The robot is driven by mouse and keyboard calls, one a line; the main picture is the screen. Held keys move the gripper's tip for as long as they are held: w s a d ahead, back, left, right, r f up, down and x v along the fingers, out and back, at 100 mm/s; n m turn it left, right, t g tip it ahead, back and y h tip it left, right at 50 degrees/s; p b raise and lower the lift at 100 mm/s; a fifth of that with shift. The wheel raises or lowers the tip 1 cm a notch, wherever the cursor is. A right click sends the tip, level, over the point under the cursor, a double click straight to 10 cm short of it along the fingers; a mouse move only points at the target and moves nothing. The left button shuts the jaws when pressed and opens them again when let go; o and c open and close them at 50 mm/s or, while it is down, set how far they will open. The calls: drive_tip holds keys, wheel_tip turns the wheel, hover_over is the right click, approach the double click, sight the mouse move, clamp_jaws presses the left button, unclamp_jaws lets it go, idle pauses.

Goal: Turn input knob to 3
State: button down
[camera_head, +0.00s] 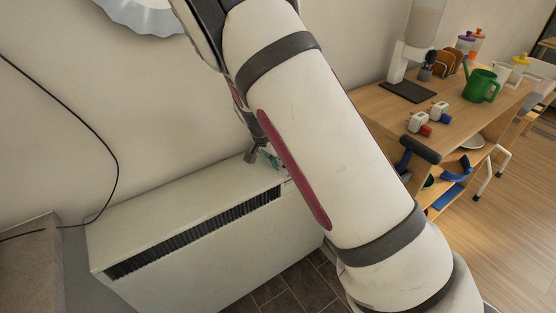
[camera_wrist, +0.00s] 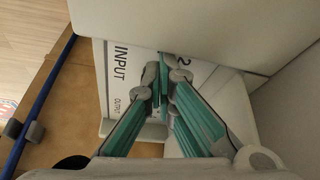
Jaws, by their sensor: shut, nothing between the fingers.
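In the wrist view, a white panel (camera_wrist: 116,82) carries the printed words INPUT and OUTPUT and a digit 2. My gripper (camera_wrist: 163,82) has teal fingers with grey joints. Its fingertips are together in front of the panel, beside the word INPUT and near the 2. The input knob cannot be made out; my fingers and the white cover hide that part of the panel. In the head view, my gripper (camera_head: 271,159) is small and partly behind my arm, at the right end of a white heater-like unit (camera_head: 190,262).
A white cover (camera_wrist: 210,30) fills the top right of the wrist view, close to my fingers. A wooden table (camera_head: 455,115) with a green watering can (camera_head: 481,86) stands right in the head view. A black cable (camera_head: 95,130) hangs on the wall at left.

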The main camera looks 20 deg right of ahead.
drive_tip(key=shift+s+d, duration=0.15)
drive_tip(key=shift+d, duration=0.1)
